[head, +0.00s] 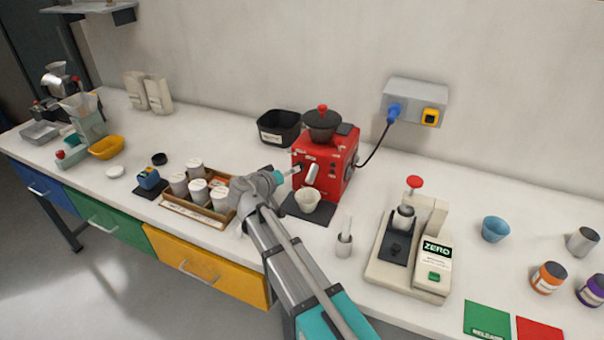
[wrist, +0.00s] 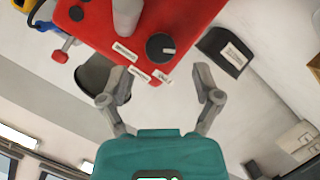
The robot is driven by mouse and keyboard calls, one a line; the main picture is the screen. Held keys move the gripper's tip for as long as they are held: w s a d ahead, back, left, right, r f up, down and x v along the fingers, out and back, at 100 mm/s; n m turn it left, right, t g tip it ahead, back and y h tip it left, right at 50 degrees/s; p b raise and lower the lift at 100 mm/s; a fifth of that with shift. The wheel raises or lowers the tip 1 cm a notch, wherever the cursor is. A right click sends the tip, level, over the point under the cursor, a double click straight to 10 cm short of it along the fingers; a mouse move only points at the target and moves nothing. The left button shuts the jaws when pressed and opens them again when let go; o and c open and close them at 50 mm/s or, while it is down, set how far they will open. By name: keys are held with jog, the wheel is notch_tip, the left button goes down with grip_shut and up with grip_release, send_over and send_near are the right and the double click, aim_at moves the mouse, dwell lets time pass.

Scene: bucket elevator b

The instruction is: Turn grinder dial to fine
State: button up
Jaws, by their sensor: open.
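The red grinder (head: 338,172) stands against the wall in the head view, with a dark hopper on top and a grey spout over a cream cup (head: 307,199). Its red body (wrist: 185,14) fills the top of the wrist view. The round black dial (wrist: 160,46) has a light pointer mark and small white labels around it; I cannot read them. My gripper (wrist: 162,80) is open and empty, its fingers apart with the dial between and beyond their tips. In the head view my gripper (head: 284,176) is at the grinder's left front side and hides part of it.
A wooden tray (head: 182,208) of white canisters stands left of my arm. A scale (head: 408,250) and a brush holder (head: 344,244) stand to the right. A cable runs from the grinder to the wall socket box (head: 415,101).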

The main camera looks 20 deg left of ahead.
jog(key=shift+b+x, duration=0.6)
jog(key=shift+x, duration=1.95)
jog(key=c, duration=1.1)
jog(key=shift+d, duration=0.5)
jog(key=shift+w+a, duration=0.1)
jog(key=shift+a, duration=0.4)
grip_shut()
jog(key=shift+a+n+h+b, duration=0.15)
jog(key=shift+n+h+b, duration=0.25)
jog(key=shift+n, duration=0.5)
jog(key=n+h+b, duration=0.1)
jog(key=n, duration=0.1)
jog(key=n+t+h+b, duration=0.1)
jog(key=n+b, duration=0.1)
jog(key=shift+n, duration=0.4)
jog(key=shift+n+t+h+b, duration=0.4)
jog(key=shift+n+t+b, duration=0.3)
jog(key=shift+n, duration=0.5)
jog(key=shift+n+b, duration=0.3)
jog(key=shift+n, duration=0.2)
